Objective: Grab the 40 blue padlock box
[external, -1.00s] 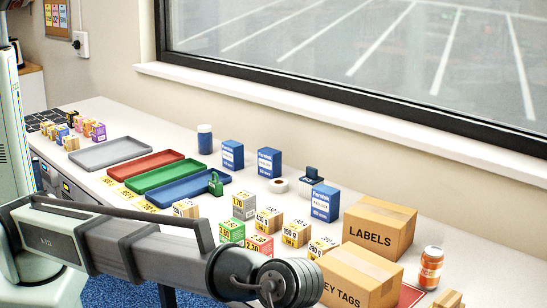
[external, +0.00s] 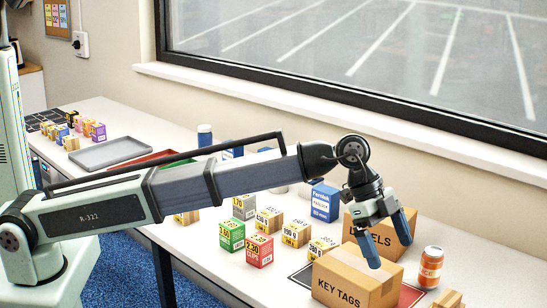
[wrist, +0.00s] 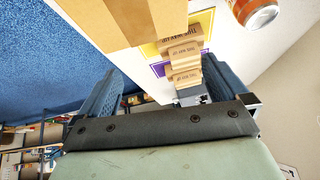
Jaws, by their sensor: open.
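One blue padlock box (external: 325,201) with a white label band stands upright on the table, left of my gripper. Its size number looks like 50 mm, but it is too small to be sure. Two more blue boxes farther back are mostly hidden behind my arm; a blue and white part of one (external: 233,153) shows above it, and their size numbers cannot be read. My gripper (external: 389,243) is open and empty, fingers pointing down, above and in front of the cartons. No blue padlock box shows between its fingers (wrist: 158,88) in the wrist view.
A KEY TAGS carton (external: 352,283) and a LABELS carton (external: 372,222) stand under and behind my gripper. An orange can (external: 430,268) is to the right; it also shows in the wrist view (wrist: 258,14). A green box (external: 231,235) and red box (external: 259,250) stand left.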

